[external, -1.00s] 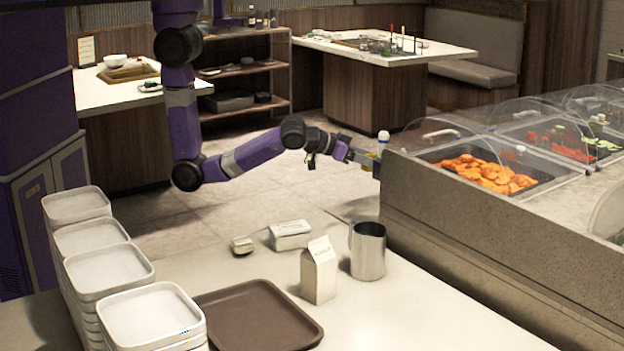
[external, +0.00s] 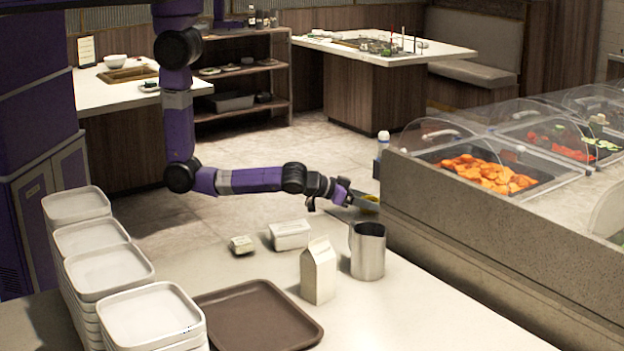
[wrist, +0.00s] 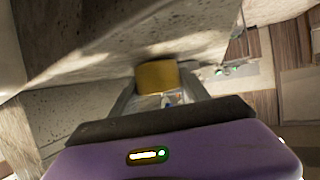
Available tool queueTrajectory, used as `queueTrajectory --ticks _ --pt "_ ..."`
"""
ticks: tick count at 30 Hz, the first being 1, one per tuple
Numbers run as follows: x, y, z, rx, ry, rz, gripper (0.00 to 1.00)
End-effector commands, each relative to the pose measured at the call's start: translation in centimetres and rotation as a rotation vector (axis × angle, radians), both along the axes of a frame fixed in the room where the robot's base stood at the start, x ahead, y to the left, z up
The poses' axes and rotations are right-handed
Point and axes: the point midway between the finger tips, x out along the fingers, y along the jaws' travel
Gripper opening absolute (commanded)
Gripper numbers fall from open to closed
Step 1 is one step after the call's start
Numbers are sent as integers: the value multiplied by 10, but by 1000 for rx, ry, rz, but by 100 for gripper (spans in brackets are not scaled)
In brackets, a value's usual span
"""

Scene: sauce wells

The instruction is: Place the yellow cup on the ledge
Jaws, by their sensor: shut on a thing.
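The yellow cup (external: 370,199) is small and partly hidden against the left end of the stone-sided counter in the external view. In the wrist view the yellow cup (wrist: 157,75) sits between the finger ends. My gripper (external: 358,198) is shut on it and holds it beside the counter, below its top edge. The wrist view shows speckled stone (wrist: 70,75) close around the cup. I cannot tell which surface is the ledge, or whether the cup touches any surface.
The stone food counter (external: 450,215) has clear covers over its food pans. A white-capped bottle (external: 383,140) stands at its left end. On the near table are a metal pitcher (external: 368,252), a carton (external: 318,272), a brown tray (external: 258,315) and stacked white trays (external: 150,315).

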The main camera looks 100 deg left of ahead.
Motion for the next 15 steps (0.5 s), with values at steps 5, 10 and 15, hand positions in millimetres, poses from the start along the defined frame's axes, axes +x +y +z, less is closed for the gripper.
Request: queueTrajectory --ticks 5,10,15 --pt "0 0 0 0 0 0 13" --pt "0 0 -3 0 0 0 62" --pt "0 0 -2 0 1 0 76"
